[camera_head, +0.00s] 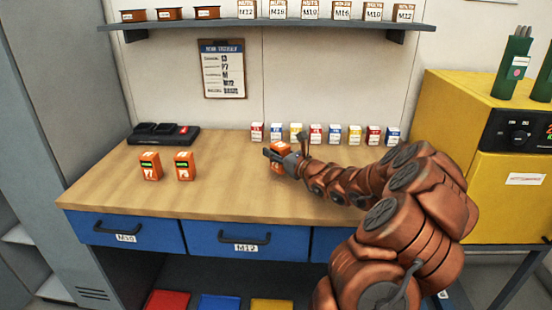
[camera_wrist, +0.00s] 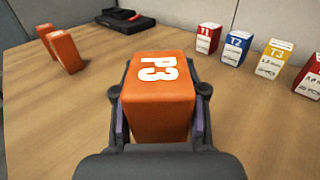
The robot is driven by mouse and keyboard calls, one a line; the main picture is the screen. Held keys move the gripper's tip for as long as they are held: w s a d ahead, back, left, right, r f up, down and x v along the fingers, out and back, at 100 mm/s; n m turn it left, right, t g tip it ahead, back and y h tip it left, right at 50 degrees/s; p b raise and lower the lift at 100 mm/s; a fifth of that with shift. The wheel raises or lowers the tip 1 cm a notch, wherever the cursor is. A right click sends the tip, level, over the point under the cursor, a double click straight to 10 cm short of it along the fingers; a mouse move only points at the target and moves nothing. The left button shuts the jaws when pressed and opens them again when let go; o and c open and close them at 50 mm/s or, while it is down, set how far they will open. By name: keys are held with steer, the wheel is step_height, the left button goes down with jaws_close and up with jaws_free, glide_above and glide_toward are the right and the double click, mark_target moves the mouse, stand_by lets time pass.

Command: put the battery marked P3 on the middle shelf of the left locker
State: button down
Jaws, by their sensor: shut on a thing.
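The orange battery marked P3 (camera_wrist: 158,92) is held between the two fingers of my gripper (camera_wrist: 160,120), its label facing the wrist camera. In the head view the battery (camera_head: 281,148) is at my gripper (camera_head: 280,158), over the right half of the wooden bench. I cannot tell whether its underside touches the bench. A grey locker (camera_head: 62,110) stands at the left edge of the head view. Parts of light shelves (camera_head: 20,235) show low at its left; which one is the middle shelf I cannot tell.
Two orange batteries (camera_head: 150,166) (camera_head: 185,166) stand on the bench (camera_head: 225,190), near a black charger (camera_head: 163,134). A row of small T-marked boxes (camera_head: 315,133) stands along the back. A yellow cabinet (camera_head: 460,110) is at right. The bench's front middle is clear.

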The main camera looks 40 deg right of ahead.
steer(key=shift+w+f, duration=0.25)
steer(key=shift+w, duration=0.15)
steer(key=shift+f+p, duration=0.4)
steer(key=shift+f, duration=1.15)
steer(key=shift+f, duration=0.15)
steer(key=c, duration=0.6)
jaws_free()
steer(key=shift+c, duration=0.2)
steer(key=shift+r, duration=0.2)
steer(key=shift+s+d+f, duration=0.1)
steer(key=shift+s, duration=0.3)
steer(key=s, duration=0.3)
steer(key=s+b, duration=0.1)
steer(key=s, duration=0.7)
steer(key=shift+s+d+b, duration=0.15)
steer(key=shift+d+b, duration=0.25)
